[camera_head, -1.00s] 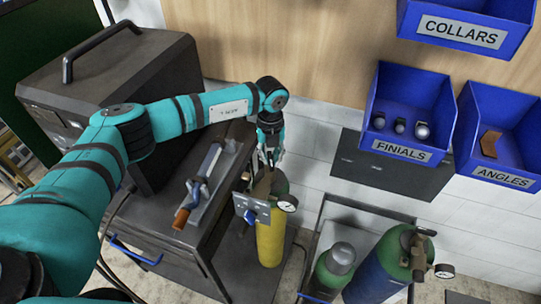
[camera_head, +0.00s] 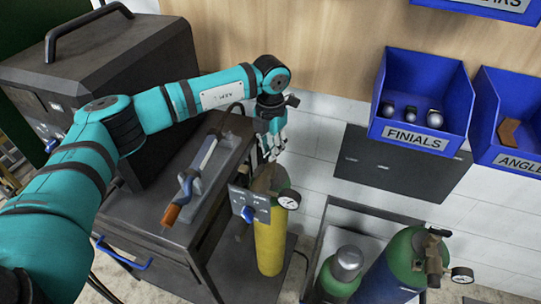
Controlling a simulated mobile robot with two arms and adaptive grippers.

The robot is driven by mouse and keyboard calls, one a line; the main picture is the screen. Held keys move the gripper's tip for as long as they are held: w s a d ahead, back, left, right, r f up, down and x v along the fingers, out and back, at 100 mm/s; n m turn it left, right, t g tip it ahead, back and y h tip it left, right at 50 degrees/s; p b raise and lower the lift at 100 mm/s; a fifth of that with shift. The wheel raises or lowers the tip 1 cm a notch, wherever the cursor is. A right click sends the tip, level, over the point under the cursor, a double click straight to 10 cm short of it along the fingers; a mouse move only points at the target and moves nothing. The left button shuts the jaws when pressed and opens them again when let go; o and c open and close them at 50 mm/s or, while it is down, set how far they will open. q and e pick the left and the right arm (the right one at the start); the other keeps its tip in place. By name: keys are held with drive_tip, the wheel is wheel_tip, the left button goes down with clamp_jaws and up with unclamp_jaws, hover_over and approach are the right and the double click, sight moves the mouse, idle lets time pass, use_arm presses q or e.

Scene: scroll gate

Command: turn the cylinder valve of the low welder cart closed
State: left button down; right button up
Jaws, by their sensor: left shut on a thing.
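The welder cart (camera_head: 160,248) is dark grey and carries a gas cylinder (camera_head: 269,240) with a yellow body and green shoulder at its right side. The cylinder valve (camera_head: 263,178) is brownish and sits on top of the cylinder, with a round gauge (camera_head: 288,201) to its right. My left gripper (camera_head: 272,157) reaches down from above and is shut on the top of the valve. Its fingers hide the top of the valve, so the valve's turn position cannot be seen. My right gripper is not in view.
A dark welder box (camera_head: 105,75) and a torch with an orange end (camera_head: 189,185) rest on the cart. A small plate with a blue knob (camera_head: 249,205) is before the valve. Other cylinders (camera_head: 400,265) stand at right, below blue wall bins (camera_head: 421,95).

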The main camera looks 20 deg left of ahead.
use_arm(q)
drive_tip(key=m+b, duration=0.3)
drive_tip(key=shift+w+f+m, duration=0.1)
drive_tip(key=shift+m, duration=0.3)
drive_tip(key=m+b, duration=0.2)
drive_tip(key=m, duration=0.1)
drive_tip(key=shift+m, duration=0.3)
drive_tip(key=m+b, duration=0.2)
drive_tip(key=m, duration=0.1)
drive_tip(key=shift+m, duration=0.3)
drive_tip(key=shift+r+m+b, duration=0.2)
drive_tip(key=shift+m+b, duration=0.55)
drive_tip(key=shift+m, duration=1.15)
drive_tip(key=c, duration=1.3)
unclamp_jaws()
drive_tip(key=shift+c, duration=0.2)
wheel_tip(320, 180, up, 12)
